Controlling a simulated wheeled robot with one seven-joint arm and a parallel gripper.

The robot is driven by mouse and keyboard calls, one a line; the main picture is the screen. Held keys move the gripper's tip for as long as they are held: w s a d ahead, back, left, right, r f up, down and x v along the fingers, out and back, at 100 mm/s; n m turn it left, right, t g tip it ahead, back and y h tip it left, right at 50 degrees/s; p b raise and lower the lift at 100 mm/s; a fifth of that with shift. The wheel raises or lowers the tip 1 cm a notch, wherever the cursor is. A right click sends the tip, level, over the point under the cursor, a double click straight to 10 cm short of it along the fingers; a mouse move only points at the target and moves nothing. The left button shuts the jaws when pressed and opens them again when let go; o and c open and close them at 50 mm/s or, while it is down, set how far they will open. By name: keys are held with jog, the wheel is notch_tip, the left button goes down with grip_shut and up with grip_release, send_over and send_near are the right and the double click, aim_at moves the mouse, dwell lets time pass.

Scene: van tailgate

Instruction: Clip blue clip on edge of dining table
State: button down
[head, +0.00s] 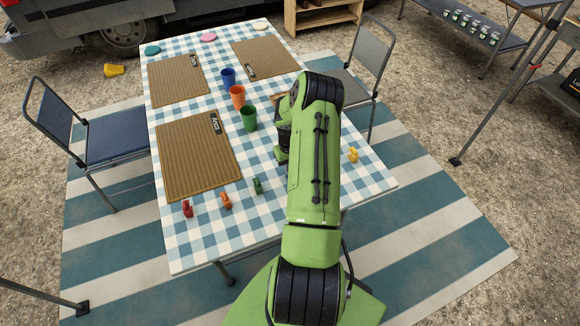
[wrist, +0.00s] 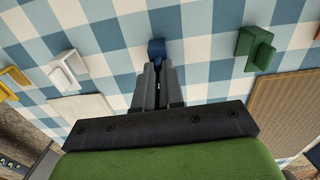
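The blue clip (wrist: 157,48) shows in the wrist view at the tips of my gripper (wrist: 158,70), over the checked cloth. The fingers are close together with the clip between their tips, and they hide part of it. I cannot tell whether the clip touches the cloth. In the head view my arm hides the blue clip and my gripper. The dining table (head: 184,254) has a blue and white checked cloth; its near edge is bare.
A green clip (head: 257,186), orange clip (head: 226,201), red clip (head: 187,208) and yellow clip (head: 353,155) stand on the table. A white clip (wrist: 66,70) stands beside the blue one. Woven placemats (head: 190,165) and cups (head: 238,98) lie beyond. Chairs (head: 90,140) flank the table.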

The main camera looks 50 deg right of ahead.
jog(key=shift+r+p, duration=1.6)
jog(key=shift+r, duration=1)
jog(key=shift+f, duration=0.1)
